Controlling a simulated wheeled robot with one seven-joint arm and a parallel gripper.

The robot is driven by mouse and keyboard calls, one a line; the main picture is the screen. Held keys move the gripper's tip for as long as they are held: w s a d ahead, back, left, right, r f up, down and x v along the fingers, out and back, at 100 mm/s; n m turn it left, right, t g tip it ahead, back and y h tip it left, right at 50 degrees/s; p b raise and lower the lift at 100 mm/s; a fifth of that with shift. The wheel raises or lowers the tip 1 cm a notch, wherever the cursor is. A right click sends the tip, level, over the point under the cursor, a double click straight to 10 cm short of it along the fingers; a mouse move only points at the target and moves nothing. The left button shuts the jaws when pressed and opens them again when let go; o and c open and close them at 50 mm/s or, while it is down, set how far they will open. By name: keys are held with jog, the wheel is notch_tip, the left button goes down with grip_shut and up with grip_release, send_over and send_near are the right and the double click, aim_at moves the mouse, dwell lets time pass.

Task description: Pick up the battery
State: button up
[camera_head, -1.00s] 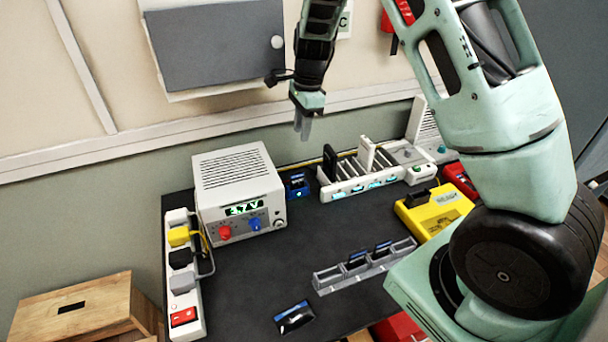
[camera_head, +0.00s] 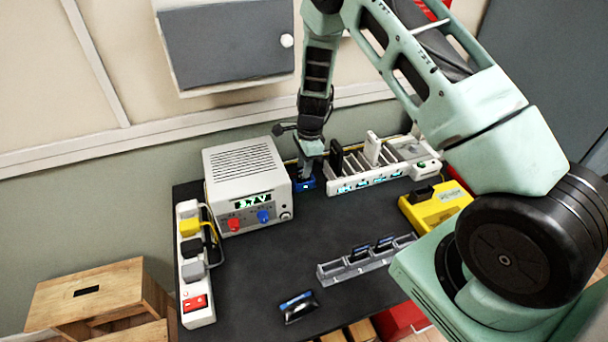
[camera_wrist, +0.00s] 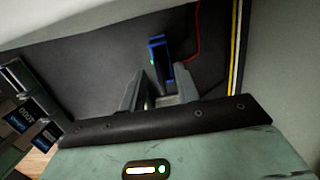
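A small blue unit (camera_head: 305,184) with a dark upper part stands on the black table, just right of the white power supply. It also shows in the wrist view (camera_wrist: 157,48) with a green light, just beyond my fingertips. I cannot tell whether its dark part is the battery. My gripper (camera_head: 307,172) points down over this unit and hides part of it. In the wrist view my gripper (camera_wrist: 160,72) is open, with nothing between its fingers. A black piece with a blue edge (camera_head: 298,306) lies at the table's front; it could be a battery or a phone.
The white power supply (camera_head: 245,180) stands close left of my gripper. A white charging rack (camera_head: 365,182) with upright devices is close on the right. A grey slotted holder (camera_head: 345,270), a yellow box (camera_head: 435,207) and a power strip (camera_head: 197,268) stand around the clear table middle.

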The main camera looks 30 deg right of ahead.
jog(key=shift+w+a+f+p, duration=0.15)
jog(key=shift+f+p, duration=0.2)
jog(key=shift+f, duration=1.2)
grip_shut()
jog(key=shift+r, duration=0.1)
